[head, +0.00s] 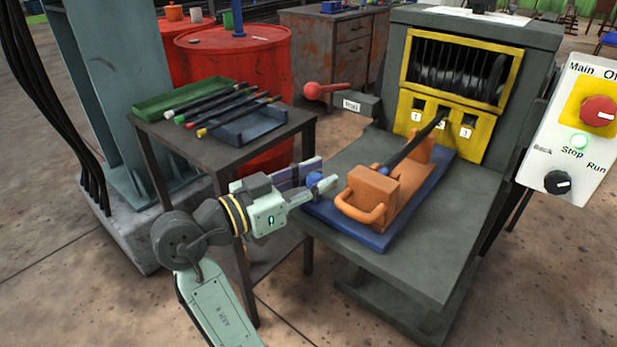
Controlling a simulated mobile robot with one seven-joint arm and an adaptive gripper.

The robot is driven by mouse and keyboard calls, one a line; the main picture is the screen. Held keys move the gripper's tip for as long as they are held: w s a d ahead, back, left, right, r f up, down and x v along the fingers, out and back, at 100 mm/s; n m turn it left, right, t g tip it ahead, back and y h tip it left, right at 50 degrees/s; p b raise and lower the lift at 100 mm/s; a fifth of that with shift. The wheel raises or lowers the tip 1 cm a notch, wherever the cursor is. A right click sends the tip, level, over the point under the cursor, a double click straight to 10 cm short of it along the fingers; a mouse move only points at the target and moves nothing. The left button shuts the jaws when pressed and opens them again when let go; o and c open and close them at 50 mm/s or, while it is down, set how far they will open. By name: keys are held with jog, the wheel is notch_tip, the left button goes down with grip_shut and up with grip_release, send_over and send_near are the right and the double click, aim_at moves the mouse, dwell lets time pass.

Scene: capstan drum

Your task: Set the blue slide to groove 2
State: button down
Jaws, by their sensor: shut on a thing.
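The blue slide (372,238) is a flat plate on the grey machine bench, with an orange carriage (378,188) on top. A dark bar (410,148) runs from the carriage up to the yellow panel (482,132), which has openings marked 1, 2 and 3. The bar's far end is in front of the middle opening and partly covers its label; I cannot tell how exactly it lines up. My gripper (312,186) is at the slide's left end, shut on a blue round knob (314,178) that shows between its fingers. The fingers hide part of the knob.
A dark side table (160,137) with a green tray (180,101) and several coloured-tipped rods stands left of the bench. A red-knobbed lever (328,90) sticks out from the machine's left. A control box (572,135) with a red knob hangs at the right. Red barrels stand behind.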

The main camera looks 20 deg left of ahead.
jog(key=shift+a, duration=0.1)
jog(key=c, duration=1.3)
grip_release()
jog(key=shift+a, duration=0.1)
jog(key=v, duration=1.2)
jog(key=shift+r, duration=0.1)
jog(key=shift+w, duration=0.1)
